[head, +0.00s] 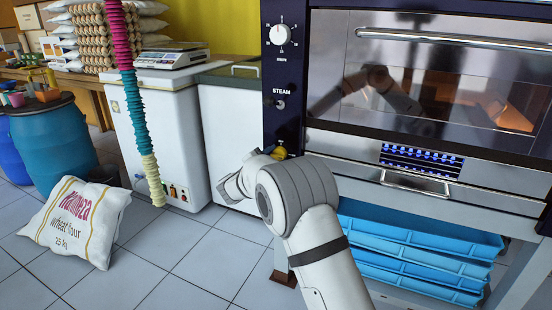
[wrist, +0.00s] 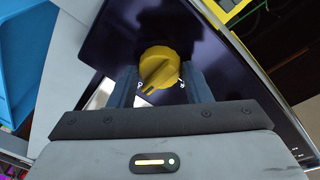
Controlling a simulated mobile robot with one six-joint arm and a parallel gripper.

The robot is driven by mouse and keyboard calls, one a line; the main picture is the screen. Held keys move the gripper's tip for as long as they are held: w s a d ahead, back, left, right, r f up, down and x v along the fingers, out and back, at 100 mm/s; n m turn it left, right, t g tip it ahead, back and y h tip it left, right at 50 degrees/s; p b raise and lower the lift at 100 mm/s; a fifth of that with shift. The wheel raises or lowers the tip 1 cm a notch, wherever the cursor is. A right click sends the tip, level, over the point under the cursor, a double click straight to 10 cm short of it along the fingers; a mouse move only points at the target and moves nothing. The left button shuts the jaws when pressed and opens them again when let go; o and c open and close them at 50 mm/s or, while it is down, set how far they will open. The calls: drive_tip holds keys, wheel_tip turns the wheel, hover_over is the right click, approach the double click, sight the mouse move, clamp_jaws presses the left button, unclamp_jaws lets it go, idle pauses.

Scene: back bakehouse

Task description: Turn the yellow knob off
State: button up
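The yellow knob (wrist: 158,66) sits on a dark glossy panel in the wrist view. Its raised grip lies diagonally, with a pale mark at its lower-left end close to a small white sign on the panel; another sign is at its lower right. In the head view the knob (head: 281,152) shows small and partly hidden behind my arm, low on the oven's control panel (head: 270,70). My gripper (wrist: 160,78) is open, its two dark fingers apart on either side of the knob. I cannot tell whether they touch it.
Above are a white dial (head: 280,35) and a steam switch (head: 280,104). The oven door (head: 440,70) is right, over blue trays (head: 420,250). A ribbed hose (head: 135,110) hangs left, before a white cabinet (head: 150,125). A flour sack (head: 75,222) lies on the floor.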

drive_tip(key=c, duration=0.5)
drive_tip(key=shift+r+n+p, duration=0.1)
drive_tip(key=shift+n+p, duration=0.2)
drive_tip(key=shift+p, duration=0.45)
drive_tip(key=n+p, duration=0.2)
drive_tip(key=p, duration=0.1)
drive_tip(key=shift+r, duration=0.1)
drive_tip(key=n+t+p, duration=0.1)
drive_tip(key=n+p, duration=0.2)
drive_tip(key=n, duration=0.2)
drive_tip(key=n+y+p, duration=0.1)
drive_tip(key=n+p, duration=0.3)
drive_tip(key=n, duration=0.2)
drive_tip(key=n+t+p, duration=0.1)
drive_tip(key=n+p, duration=0.3)
drive_tip(key=n, duration=0.1)
drive_tip(key=shift+d+f+n+t+y, duration=0.15)
drive_tip(key=shift+f+n+t+y, duration=0.15)
drive_tip(key=shift+f, duration=0.1)
drive_tip(key=shift+n, duration=0.3)
